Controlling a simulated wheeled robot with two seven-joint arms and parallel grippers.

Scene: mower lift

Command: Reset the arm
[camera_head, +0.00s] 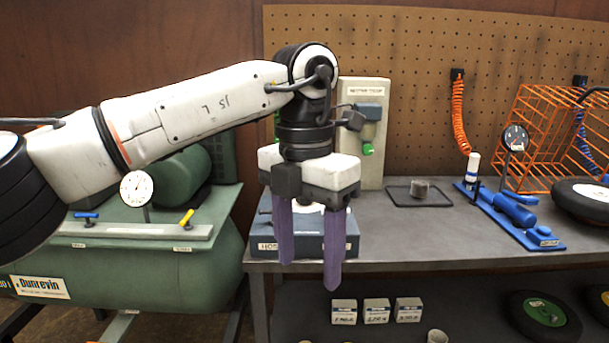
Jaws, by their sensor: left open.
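My left arm comes in from the left and bends down at its wrist in front of the workbench (430,235). My left gripper (310,250) points downward with its two purple fingers apart and nothing between them. It hangs in front of a blue box (262,240) at the bench's left end and hides part of it. My right gripper is not in the picture.
A green compressor (150,255) with a gauge (136,188) stands left of the bench. On the bench are a beige panel (372,165), a small cup on a black tray (405,197), a blue tool board (510,215), an orange wire crate (545,110) and a wheel (575,203). The bench middle is mostly clear.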

